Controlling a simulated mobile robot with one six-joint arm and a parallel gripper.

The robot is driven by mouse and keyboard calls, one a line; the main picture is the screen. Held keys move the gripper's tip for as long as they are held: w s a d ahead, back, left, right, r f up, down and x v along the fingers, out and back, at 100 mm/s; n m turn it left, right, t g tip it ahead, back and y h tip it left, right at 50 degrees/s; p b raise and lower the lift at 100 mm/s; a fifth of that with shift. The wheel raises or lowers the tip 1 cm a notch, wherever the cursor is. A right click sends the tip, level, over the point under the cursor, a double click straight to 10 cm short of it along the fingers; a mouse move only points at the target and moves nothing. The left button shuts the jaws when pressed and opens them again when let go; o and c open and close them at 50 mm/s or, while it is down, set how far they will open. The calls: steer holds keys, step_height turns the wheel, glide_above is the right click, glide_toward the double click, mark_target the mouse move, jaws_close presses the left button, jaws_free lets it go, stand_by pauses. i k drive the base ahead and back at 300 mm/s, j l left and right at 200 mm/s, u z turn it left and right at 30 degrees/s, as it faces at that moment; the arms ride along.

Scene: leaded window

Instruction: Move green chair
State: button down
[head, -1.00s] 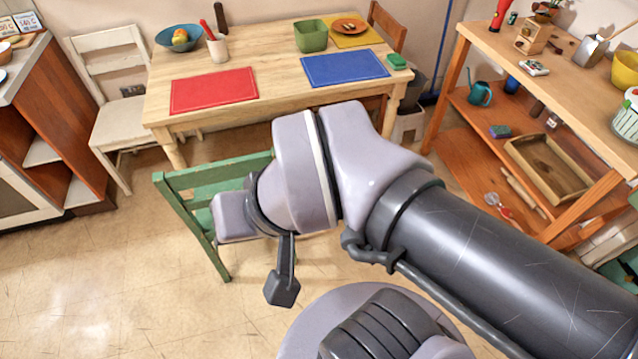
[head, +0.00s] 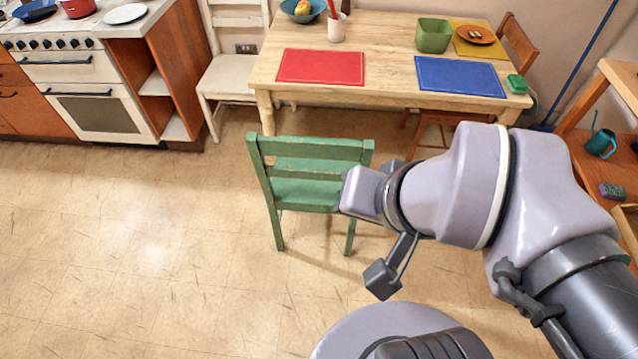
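The green chair (head: 316,190) stands upright on the floor in front of the wooden table, in the middle of the head view. Its slatted back is toward me and its seat is on the table side. The light grey wrist (head: 362,193) of my arm overlaps the right edge of the chair's back in the picture. I cannot tell whether it touches the chair. A dark bracket with a small block hangs below the wrist. The fingers of my gripper do not show; the wrist and arm hide that area.
The table (head: 385,35) holds a red mat (head: 320,66) and a blue mat (head: 459,76). A white chair (head: 236,75) stands left of it, and a brown chair (head: 516,45) at its right. A stove (head: 92,105) is far left. Shelving (head: 590,135) is at right. The left floor is clear.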

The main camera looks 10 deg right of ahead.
mark_target(306, 174)
steer(key=i+j, duration=0.1)
steer(key=j, duration=0.8)
steer(key=i+j, duration=0.15)
steer(key=j, duration=0.35)
steer(key=i+j, duration=0.1)
steer(key=j, duration=0.35)
steer(key=i+l, duration=0.2)
steer(key=i, duration=0.3)
steer(key=z, duration=0.05)
